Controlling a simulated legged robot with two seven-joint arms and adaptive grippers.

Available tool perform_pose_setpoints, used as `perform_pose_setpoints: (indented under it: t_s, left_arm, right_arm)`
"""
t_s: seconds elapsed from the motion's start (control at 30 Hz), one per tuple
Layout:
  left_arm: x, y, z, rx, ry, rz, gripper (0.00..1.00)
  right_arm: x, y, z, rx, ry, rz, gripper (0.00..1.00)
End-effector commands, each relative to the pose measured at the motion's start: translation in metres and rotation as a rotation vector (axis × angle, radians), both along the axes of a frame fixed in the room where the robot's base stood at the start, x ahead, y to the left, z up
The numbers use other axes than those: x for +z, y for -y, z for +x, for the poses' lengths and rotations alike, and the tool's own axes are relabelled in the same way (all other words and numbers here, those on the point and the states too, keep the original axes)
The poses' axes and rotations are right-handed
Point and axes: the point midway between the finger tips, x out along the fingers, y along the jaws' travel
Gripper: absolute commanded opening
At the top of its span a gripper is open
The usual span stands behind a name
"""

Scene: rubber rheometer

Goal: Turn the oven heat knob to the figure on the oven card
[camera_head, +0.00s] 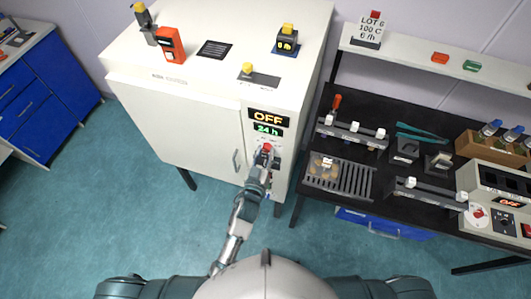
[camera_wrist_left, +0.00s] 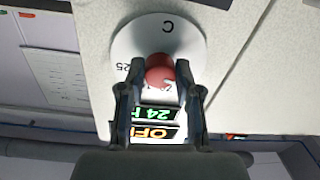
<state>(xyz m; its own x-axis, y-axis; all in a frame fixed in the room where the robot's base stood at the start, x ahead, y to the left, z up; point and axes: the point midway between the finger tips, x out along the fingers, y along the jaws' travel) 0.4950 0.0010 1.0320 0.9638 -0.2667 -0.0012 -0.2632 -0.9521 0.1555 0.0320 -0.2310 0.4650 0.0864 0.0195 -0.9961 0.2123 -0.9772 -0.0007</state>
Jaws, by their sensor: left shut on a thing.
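The white oven (camera_head: 185,115) stands left of the bench, its front panel facing me. Its displays read OFF (camera_head: 268,117) and 24 h (camera_head: 268,129). The red heat knob (camera_head: 267,148) is below them; in the left wrist view the red knob (camera_wrist_left: 160,70) sits on a pale round dial (camera_wrist_left: 135,45) marked C and 25, seen upside down. My left gripper (camera_head: 264,156) is shut on this knob, one finger on each side. The knob's pointer is hidden. My right gripper is out of view.
A black bench (camera_head: 385,185) with racks, a wire tray, tools and instruments stands close on the oven's right. Small devices (camera_head: 287,39) and an orange-red box (camera_head: 171,45) are on the oven top. The floor in front of the oven is clear.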

Motion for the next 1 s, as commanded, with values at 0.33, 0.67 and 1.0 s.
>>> perform_pose_setpoints:
  t_s: [0.33, 0.67, 1.0]
  left_arm:
    - [0.002, 0.002, 0.000, -0.004, 0.067, 0.199, 0.00]
    - [0.001, 0.001, 0.000, -0.004, 0.163, 0.497, 0.00]
    - [0.001, 0.001, 0.000, -0.006, 0.265, 0.807, 0.00]
  right_arm:
    - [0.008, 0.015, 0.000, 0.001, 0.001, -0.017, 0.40]
    - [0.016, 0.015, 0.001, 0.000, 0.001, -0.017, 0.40]
    - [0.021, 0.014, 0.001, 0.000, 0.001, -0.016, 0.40]
